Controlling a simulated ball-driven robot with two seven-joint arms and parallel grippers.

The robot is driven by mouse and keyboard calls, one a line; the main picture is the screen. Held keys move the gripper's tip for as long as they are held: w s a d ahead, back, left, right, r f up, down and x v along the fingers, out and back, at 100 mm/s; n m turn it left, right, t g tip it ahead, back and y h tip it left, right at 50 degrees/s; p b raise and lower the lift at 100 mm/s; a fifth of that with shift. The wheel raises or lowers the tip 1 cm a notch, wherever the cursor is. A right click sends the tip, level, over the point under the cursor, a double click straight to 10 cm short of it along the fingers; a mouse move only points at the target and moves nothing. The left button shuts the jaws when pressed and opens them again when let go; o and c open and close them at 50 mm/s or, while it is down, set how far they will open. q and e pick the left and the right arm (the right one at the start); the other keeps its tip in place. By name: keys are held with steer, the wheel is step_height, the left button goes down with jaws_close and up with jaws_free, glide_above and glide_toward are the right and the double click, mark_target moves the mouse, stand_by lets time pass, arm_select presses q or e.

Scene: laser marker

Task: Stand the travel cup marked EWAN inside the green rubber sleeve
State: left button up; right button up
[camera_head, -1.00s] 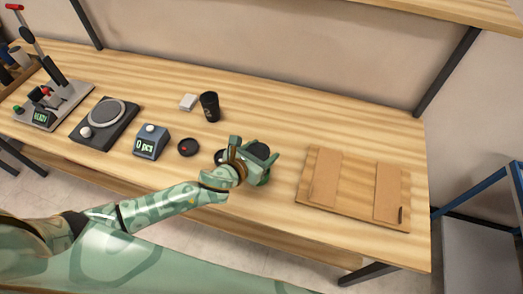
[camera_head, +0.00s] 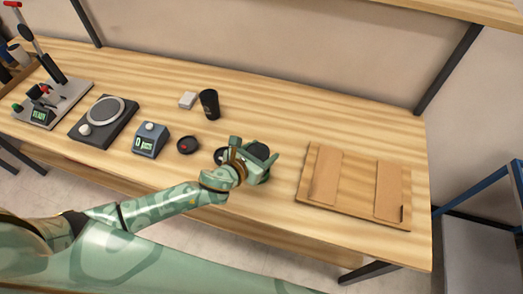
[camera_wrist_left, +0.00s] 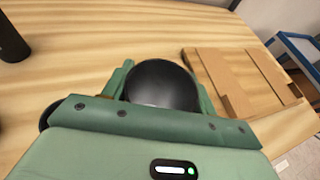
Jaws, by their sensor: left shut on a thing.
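My left gripper (camera_head: 262,162) is shut on a dark, round-topped thing (camera_head: 257,151), which looks like a travel cup, over the front middle of the table. In the left wrist view the black top of the held thing (camera_wrist_left: 161,86) sits between my green fingers; its lower part is hidden and no name shows. A second black cup (camera_head: 209,104) with a small pale mark stands upright further back; the mark is too small to read. I cannot make out a green rubber sleeve apart from my green gripper. My right gripper is not in view.
A brown board with two flat strips (camera_head: 355,188) lies right of my gripper. The back right is clear.

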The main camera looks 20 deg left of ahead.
arm_select(q)
steer(key=shift+f+b, duration=1)
steer(key=shift+f, duration=0.35)
steer(key=o, duration=1.1)
step_height(320, 180, up, 8)
steer(key=p, duration=0.8)
steer(key=shift+p, duration=0.3)
